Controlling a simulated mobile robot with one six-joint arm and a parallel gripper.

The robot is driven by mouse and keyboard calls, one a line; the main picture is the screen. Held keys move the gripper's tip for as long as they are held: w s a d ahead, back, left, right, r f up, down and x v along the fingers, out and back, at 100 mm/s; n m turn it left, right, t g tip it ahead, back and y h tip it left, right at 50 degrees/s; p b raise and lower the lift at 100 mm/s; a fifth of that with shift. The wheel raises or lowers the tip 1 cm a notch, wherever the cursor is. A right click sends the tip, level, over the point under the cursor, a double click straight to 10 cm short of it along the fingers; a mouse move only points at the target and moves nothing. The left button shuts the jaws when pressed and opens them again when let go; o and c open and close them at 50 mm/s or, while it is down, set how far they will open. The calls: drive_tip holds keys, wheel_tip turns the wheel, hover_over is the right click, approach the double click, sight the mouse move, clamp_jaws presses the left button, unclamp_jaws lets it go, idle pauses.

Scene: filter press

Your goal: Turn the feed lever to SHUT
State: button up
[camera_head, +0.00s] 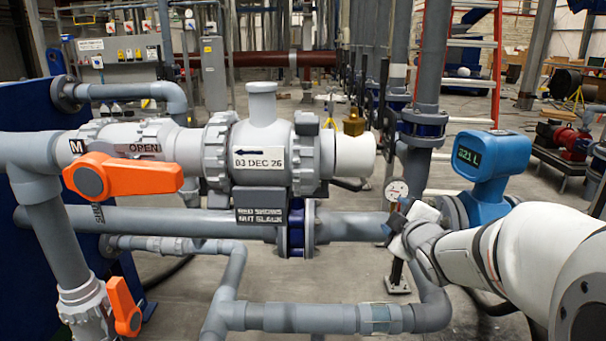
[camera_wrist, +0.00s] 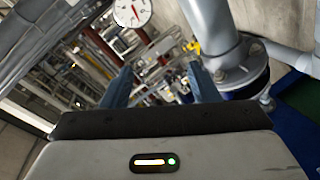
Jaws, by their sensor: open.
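A large orange lever (camera_head: 125,177) sits at the left on a grey valve body, its handle pointing right, roughly along the pipe. A label reading OPEN (camera_head: 143,148) is just above the handle. Small lettering below the lever's hub is too small to read surely. A second, smaller orange lever (camera_head: 124,305) is lower on the left pipe and hangs downward. I cannot tell from lettering which is the feed lever. My gripper (camera_head: 398,222) is at the right of centre, well away from both levers. In the wrist view its two fingers (camera_wrist: 158,82) are apart with nothing between them.
A pressure gauge (camera_head: 396,190) is close by my gripper and also shows in the wrist view (camera_wrist: 132,12). A blue meter (camera_head: 485,165) stands beside my arm. Pipes (camera_head: 290,317) run below.

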sight(348, 185)
drive_tip(key=w+a+r+n+y+p, duration=0.1)
drive_tip(key=w+a+n+y, duration=0.1)
drive_tip(key=a+n+y, duration=0.1)
drive_tip(key=w+a+r+n+t+y+p, duration=0.1)
drive_tip(key=w+a+n+y, duration=0.2)
drive_tip(key=n+y, duration=0.1)
drive_tip(key=w+a+r+n+y+p, duration=0.1)
drive_tip(key=w+a+r+n+y, duration=0.1)
drive_tip(key=a+n+y, duration=0.1)
drive_tip(key=shift+w+a+n+y, duration=0.1)
drive_tip(key=shift+w+n+y, duration=0.15)
drive_tip(key=shift+n, duration=0.3)
drive_tip(key=shift+w+a+n+y, duration=0.1)
drive_tip(key=shift+n+y, duration=0.25)
drive_tip(key=shift+n, duration=0.2)
drive_tip(key=shift+w+a+f+p, duration=0.1)
drive_tip(key=shift+w+a+p, duration=0.15)
drive_tip(key=shift+w+p, duration=0.15)
drive_tip(key=shift+c, duration=0.2)
drive_tip(key=c, duration=0.7)
drive_tip(key=shift+o, duration=0.2)
drive_tip(key=shift+s+f, duration=0.1)
